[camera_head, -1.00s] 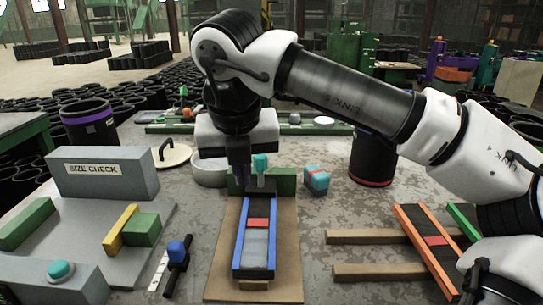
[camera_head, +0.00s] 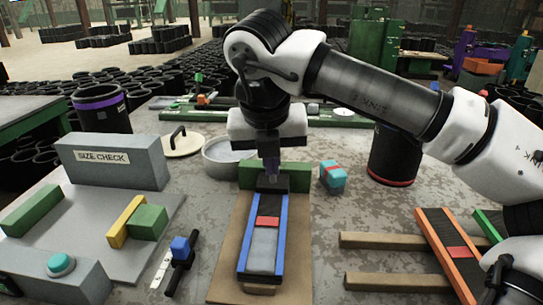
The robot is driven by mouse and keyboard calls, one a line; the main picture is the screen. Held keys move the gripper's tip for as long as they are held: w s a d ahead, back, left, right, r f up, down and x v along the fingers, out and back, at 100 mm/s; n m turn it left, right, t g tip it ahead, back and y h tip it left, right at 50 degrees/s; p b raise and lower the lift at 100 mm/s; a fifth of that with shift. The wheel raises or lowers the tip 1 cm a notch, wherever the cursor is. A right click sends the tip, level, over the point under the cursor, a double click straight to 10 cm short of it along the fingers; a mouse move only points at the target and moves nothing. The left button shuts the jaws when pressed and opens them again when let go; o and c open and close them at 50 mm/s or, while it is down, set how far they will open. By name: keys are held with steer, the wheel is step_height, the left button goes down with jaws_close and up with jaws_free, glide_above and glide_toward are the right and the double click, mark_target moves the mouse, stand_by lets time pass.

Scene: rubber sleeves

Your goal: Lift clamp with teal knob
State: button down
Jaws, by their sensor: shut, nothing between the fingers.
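The clamp with the teal knob stands at the far end of a blue-edged channel (camera_head: 242,245) on a brown board (camera_head: 225,270). Only a dark part of the clamp (camera_head: 272,183) shows; its teal knob is hidden behind my gripper. My gripper (camera_head: 271,172) points down right at this far end, in front of a green block (camera_head: 247,172). It is shut with nothing held. I cannot tell whether it touches the clamp. A red band (camera_head: 267,222) crosses the grey sleeve area (camera_head: 263,245) in the channel.
Left is the grey size-check fixture (camera_head: 110,165) with a teal button (camera_head: 60,264). A blue-knobbed clamp (camera_head: 180,248) lies left of the board. A teal block with red band (camera_head: 333,177) sits right. A grey bowl (camera_head: 225,160) and black cylinder (camera_head: 393,155) stand behind.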

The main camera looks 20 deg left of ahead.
steer(key=x, duration=0.7)
steer(key=shift+f, duration=0.35)
steer(key=shift+w+a+r+p, duration=0.15)
steer(key=shift+w+a+r, duration=0.1)
steer(key=shift+w+r, duration=0.25)
steer(key=shift+w+a+r+p, duration=0.15)
steer(key=shift+w+a+r, duration=0.05)
steer(key=shift+w+r, duration=0.3)
steer(key=shift+w+a+r, duration=0.2)
steer(key=shift+w+r, duration=0.1)
steer(key=shift+w, duration=0.2)
steer(key=shift+w+r+g+p, duration=0.2)
steer(key=shift+r+g+p, duration=0.1)
steer(key=shift+p, duration=0.3)
steer(key=shift+s, duration=0.15)
